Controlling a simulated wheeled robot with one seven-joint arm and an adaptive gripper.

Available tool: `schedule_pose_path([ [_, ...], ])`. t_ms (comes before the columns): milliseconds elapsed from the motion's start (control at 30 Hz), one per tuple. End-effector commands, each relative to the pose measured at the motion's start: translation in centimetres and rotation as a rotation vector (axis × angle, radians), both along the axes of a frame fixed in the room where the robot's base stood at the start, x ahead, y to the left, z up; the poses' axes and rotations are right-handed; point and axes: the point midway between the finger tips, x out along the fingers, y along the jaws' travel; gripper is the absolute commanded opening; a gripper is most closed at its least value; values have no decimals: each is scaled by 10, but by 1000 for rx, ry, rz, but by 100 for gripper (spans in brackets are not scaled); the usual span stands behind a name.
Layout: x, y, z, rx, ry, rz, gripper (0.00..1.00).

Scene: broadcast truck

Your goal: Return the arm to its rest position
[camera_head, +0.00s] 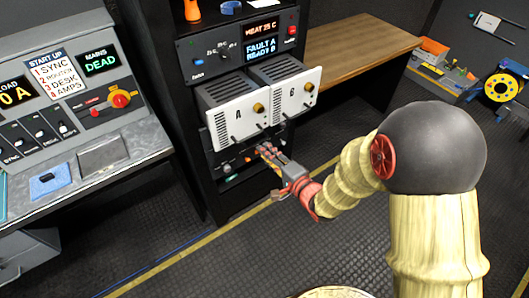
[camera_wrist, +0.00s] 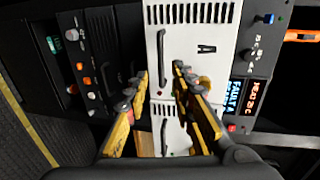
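My arm reaches in from the right in the head view. My gripper (camera_head: 266,151) is at its end, in front of the rack just below the white module A (camera_head: 234,112). In the wrist view my gripper (camera_wrist: 159,72) has its two yellow fingers apart, with nothing seen between them but the rack front behind. Module A (camera_wrist: 207,30) and its dark handle are close ahead. Whether a finger touches the rack front cannot be told. Module B (camera_head: 292,97) sits beside A; both stand forward of the rack face.
The black rack (camera_head: 167,80) carries a display panel (camera_head: 262,30) reading FAULT A. A grey console (camera_head: 75,100) with a sloping desk stands left. A wooden bench (camera_head: 355,42) is behind right, with a yellow reel (camera_head: 500,88) farther right. The floor (camera_head: 190,255) in front is clear.

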Motion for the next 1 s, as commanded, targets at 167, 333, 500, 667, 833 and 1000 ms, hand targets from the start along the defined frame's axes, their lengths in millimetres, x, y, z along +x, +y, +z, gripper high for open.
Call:
schedule_pose_path([
  [167,0,0,0,0,0,0,25],
  [333,0,0,0,0,0,0,25],
  [500,0,-1,-4,-60,-21,12,25],
  [667,-9,-19,-53,-341,26,41,25],
  [833,-37,-62,-109,-717,156,121,25],
  [1000,-69,-109,-112,-1032,278,248,25],
])
